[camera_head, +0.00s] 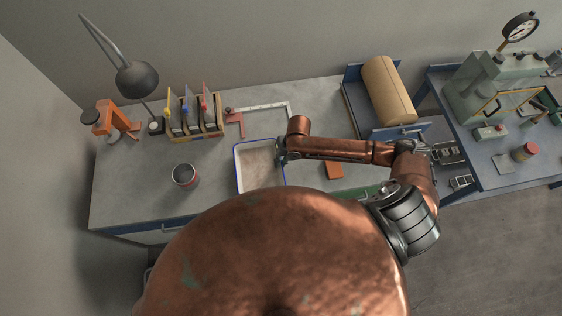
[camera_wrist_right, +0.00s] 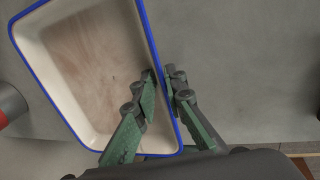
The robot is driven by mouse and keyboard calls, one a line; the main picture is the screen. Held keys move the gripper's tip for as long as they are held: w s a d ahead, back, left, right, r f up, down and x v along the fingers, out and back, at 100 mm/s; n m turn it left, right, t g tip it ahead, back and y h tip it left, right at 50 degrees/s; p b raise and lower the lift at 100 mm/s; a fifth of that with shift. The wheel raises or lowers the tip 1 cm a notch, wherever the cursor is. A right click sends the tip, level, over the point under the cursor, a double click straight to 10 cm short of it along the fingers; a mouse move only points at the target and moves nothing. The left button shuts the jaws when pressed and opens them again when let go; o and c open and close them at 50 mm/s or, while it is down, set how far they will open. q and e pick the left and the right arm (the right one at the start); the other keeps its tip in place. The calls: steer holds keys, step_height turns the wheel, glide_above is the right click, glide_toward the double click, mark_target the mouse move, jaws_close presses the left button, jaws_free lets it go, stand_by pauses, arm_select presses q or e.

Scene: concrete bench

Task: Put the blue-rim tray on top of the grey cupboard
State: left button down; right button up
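The blue-rim tray (camera_head: 238,170), cream inside with a brownish floor, is at the front middle of the bench in the head view. It fills the upper left of the right wrist view (camera_wrist_right: 45,85). My right gripper (camera_head: 281,152) is at the tray's right side. In the wrist view its green-padded fingers (camera_wrist_right: 161,75) straddle the right rim, one inside and one outside, with the tips close against the wall. I cannot tell whether the tray is lifted. My left gripper is not in view. I cannot make out a grey cupboard.
A red-and-grey can (camera_head: 185,175) stands left of the tray. Behind are a file rack (camera_head: 197,122), a steel square (camera_head: 262,107), an orange stand (camera_head: 112,120) and a lamp (camera_head: 137,79). A cardboard roll (camera_head: 388,90) lies at right. An orange block (camera_head: 334,170) is under my arm.

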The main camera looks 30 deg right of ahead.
steer(key=shift+o, duration=1.1)
steer(key=shift+r, duration=0.1)
steer(key=v, duration=1.2)
